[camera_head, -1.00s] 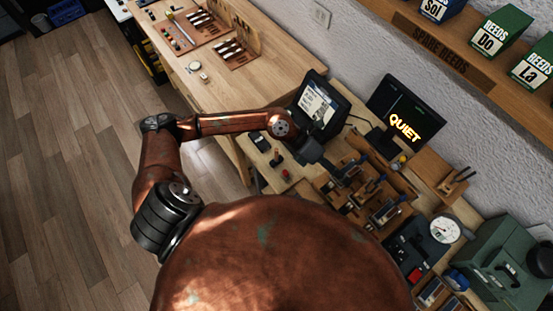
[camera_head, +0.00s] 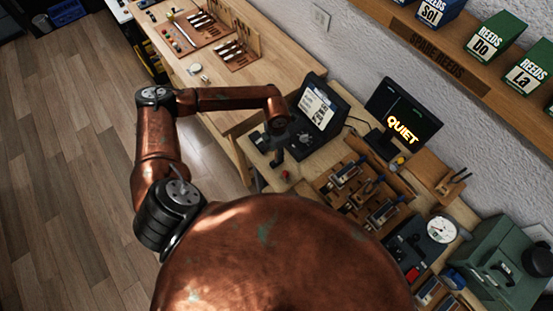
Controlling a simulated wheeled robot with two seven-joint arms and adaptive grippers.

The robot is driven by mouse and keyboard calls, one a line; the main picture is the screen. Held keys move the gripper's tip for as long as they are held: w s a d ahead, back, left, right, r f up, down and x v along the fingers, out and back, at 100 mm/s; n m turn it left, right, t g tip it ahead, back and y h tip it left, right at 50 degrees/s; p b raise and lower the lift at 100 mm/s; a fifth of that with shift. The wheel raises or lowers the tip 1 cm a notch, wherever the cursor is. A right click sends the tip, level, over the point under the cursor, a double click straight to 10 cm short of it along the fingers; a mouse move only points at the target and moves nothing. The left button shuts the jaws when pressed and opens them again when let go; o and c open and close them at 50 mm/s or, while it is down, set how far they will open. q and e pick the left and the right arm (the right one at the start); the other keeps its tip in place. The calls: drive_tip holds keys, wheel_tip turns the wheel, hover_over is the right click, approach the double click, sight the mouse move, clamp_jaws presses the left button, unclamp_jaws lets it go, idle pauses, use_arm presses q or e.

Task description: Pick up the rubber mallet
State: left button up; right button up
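My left gripper (camera_head: 277,156) is a small dark shape at the end of my copper arm. It hangs above the workbench, in front of the dark device with a lit screen (camera_head: 318,107) and to the left of the wooden tool rack (camera_head: 333,196). Its fingers are too small and dark to tell whether they are open or shut, or hold anything. I cannot make out a rubber mallet for certain. Several tools with dark and blue handles (camera_head: 347,172) lie in the rack. My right gripper is not in view.
A black monitor reading QUIET (camera_head: 402,118) stands behind the rack. A red button (camera_head: 285,174) is on the bench near my gripper. A round dial gauge (camera_head: 441,229) and a green machine (camera_head: 502,268) are at the right. A shelf of reed boxes (camera_head: 440,65) runs along the wall.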

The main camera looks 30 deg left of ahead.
use_arm(q)
drive_tip(key=shift+f, duration=0.9)
drive_tip(key=shift+c, duration=0.3)
clamp_jaws()
